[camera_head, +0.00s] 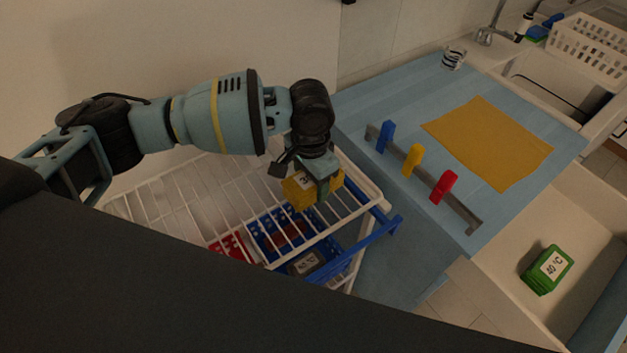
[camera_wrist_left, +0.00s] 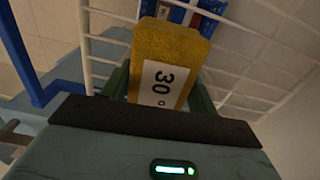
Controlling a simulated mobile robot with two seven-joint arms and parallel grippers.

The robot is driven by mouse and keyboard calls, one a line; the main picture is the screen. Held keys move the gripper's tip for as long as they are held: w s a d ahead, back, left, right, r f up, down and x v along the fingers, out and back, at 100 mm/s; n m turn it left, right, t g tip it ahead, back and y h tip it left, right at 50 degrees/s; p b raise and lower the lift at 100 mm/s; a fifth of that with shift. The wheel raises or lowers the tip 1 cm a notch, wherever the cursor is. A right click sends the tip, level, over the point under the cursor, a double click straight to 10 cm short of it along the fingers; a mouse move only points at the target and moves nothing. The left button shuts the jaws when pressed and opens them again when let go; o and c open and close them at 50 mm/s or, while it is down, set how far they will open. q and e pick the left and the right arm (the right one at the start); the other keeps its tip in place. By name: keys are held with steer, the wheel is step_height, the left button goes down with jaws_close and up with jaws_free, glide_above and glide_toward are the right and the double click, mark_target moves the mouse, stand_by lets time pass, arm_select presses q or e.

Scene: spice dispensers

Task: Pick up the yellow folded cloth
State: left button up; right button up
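The yellow folded cloth (camera_head: 298,191) bears a white label and is at the wire drying rack, under my left gripper (camera_head: 322,184). In the left wrist view the cloth (camera_wrist_left: 168,60) shows its label "30" and lies between the two fingers of my left gripper (camera_wrist_left: 160,98). The fingers sit close against both its sides with no clear gap. Part of the cloth is hidden by the gripper in the head view. I cannot tell whether it rests on the wires or is lifted a little. My right gripper is not in view.
The white wire rack (camera_head: 165,200) has a blue bar (camera_head: 350,251); blue and red items show under its wires. On the blue counter (camera_head: 400,90) are a yellow sheet (camera_head: 487,142) and a rail with blue, yellow and red pegs. A green folded cloth (camera_head: 547,270) lies in a white drawer.

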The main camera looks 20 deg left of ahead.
arm_select(q)
steer(key=c, duration=0.5)
steer(key=shift+r, duration=0.2)
steer(key=shift+r, duration=0.55)
step_height(320, 180, up, 2)
steer(key=shift+r, duration=0.2)
steer(key=s+d, duration=0.3)
steer(key=d, duration=0.1)
steer(key=s+d, duration=0.3)
steer(key=d, duration=0.1)
steer(key=s+d+r, duration=0.1)
steer(key=s+d, duration=0.2)
steer(key=d, duration=0.1)
steer(key=shift+s+d+r+p, duration=0.1)
steer(key=shift+s+d+p, duration=0.25)
steer(key=shift+s+p, duration=0.05)
